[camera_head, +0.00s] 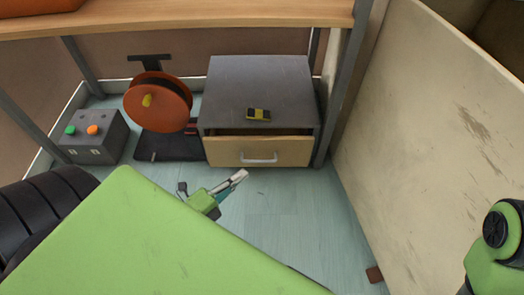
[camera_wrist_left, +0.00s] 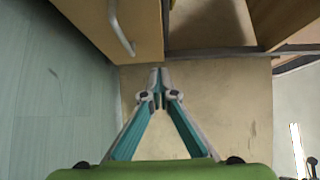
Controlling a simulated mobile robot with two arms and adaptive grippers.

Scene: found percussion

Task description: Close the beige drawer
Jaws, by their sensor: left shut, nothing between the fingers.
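The beige drawer (camera_head: 283,153) sits in the lower part of a grey cabinet (camera_head: 260,80) under the desk. It stands partly open, with a dark gap above its front panel. Its pale bar handle (camera_head: 259,159) is at the middle of the front. My left gripper (camera_head: 241,175) is shut and empty, low in front of the drawer and apart from it. In the left wrist view, the drawer front (camera_wrist_left: 150,25) and its handle (camera_wrist_left: 121,28) are at the upper left, beyond the shut fingertips (camera_wrist_left: 160,78). My right gripper is out of view.
A wooden desktop (camera_head: 200,16) overhangs the cabinet. An orange reel (camera_head: 158,106) and a grey button box (camera_head: 94,136) stand to the left. A worn beige panel (camera_head: 420,130) bounds the right. The floor (camera_head: 290,205) before the drawer is clear.

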